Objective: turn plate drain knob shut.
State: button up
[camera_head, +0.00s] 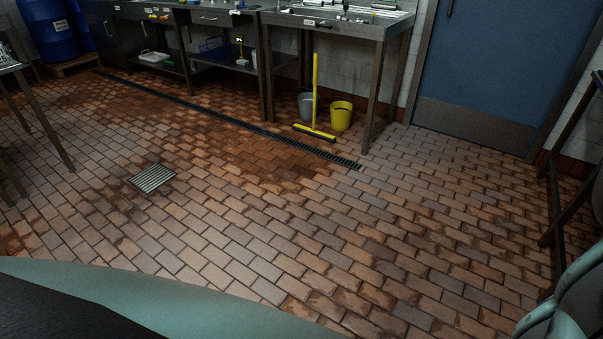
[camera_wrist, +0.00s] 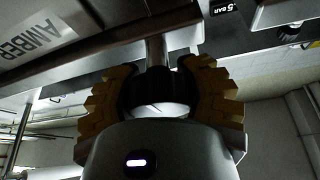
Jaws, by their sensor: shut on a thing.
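In the wrist view my gripper (camera_wrist: 160,100) has its two ridged yellow-brown fingers closed around a dark round knob (camera_wrist: 158,86). The knob sits at the end of a metal stem (camera_wrist: 156,50) that comes from the equipment above. One finger is on each side of the knob and both appear to touch it. I take this to be the plate drain knob, but no label naming it is readable. How far it is turned cannot be told. The head view shows neither the gripper nor the knob.
In the wrist view an "AMBER" label (camera_wrist: 38,36) is at upper left and a "5 BAR" tag (camera_wrist: 228,9) at upper right. A second dark knob (camera_wrist: 289,33) is to the right. The head view shows open tiled floor, a yellow bucket (camera_head: 341,116), a squeegee (camera_head: 315,90) and a blue door (camera_head: 488,60).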

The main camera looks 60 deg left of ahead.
jog(key=shift+c, duration=0.7)
grip_shut()
jog(key=shift+m+g, duration=0.3)
jog(key=shift+m, duration=0.4)
jog(key=o, duration=0.7)
grip_release()
jog(key=shift+f, duration=0.1)
jog(key=o, duration=0.3)
jog(key=shift+s+a, duration=0.1)
jog(key=shift+a, duration=0.05)
jog(key=o, duration=0.4)
